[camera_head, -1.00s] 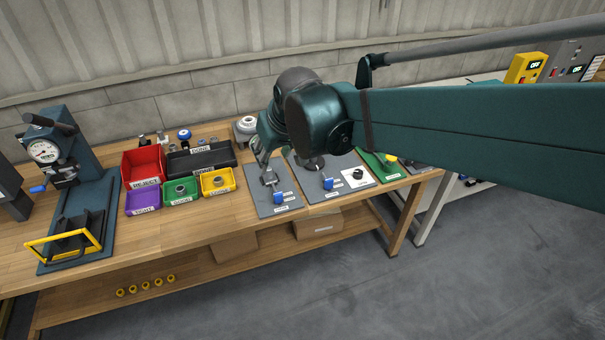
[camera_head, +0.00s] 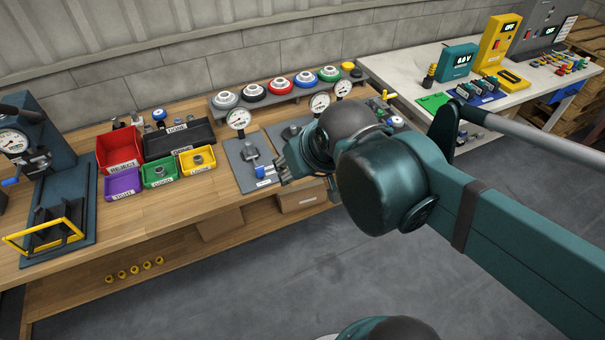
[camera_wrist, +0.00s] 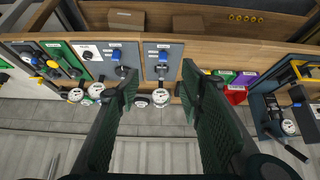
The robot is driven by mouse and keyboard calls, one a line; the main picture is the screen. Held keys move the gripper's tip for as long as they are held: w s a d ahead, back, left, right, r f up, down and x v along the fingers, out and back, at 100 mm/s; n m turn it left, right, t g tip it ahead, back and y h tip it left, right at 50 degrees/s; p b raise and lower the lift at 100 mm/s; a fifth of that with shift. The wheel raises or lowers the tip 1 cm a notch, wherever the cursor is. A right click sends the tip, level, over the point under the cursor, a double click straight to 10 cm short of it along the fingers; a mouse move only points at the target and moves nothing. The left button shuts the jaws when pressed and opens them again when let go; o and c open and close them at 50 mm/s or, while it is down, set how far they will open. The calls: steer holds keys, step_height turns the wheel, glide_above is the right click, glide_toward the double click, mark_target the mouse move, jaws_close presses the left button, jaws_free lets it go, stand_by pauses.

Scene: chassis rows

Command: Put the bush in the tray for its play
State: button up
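My gripper (camera_head: 284,167) hangs at the right edge of the leftmost grey gauge plate (camera_head: 243,180). In the wrist view its two dark ribbed fingers (camera_wrist: 160,88) stand wide apart with nothing between them. That plate carries a dial gauge (camera_head: 239,120), a grey fixture (camera_head: 250,152) and a blue lever (camera_head: 260,171). I cannot make out a bush in the fixture. The purple TIGHT tray (camera_head: 123,184) looks empty. The green GOOD tray (camera_head: 158,175) and the yellow LOOSE tray (camera_head: 197,163) each hold a grey ring-shaped bush (camera_head: 198,161).
A red REJECT bin (camera_head: 120,150) and a black DONE tray (camera_head: 179,140) stand behind the small trays. A press (camera_head: 50,170) is at the left. A rack of coloured round parts (camera_head: 282,88) runs along the back. More gauge plates lie right, partly hidden by my arm.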

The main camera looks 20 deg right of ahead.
steer(key=shift+s+d+f, duration=0.15)
steer(key=shift+s+f, duration=0.05)
steer(key=shift+s, duration=0.3)
steer(key=shift+s+d+f, duration=0.1)
steer(key=shift+s+f, duration=0.1)
steer(key=shift+s, duration=0.3)
stand_by(0.7)
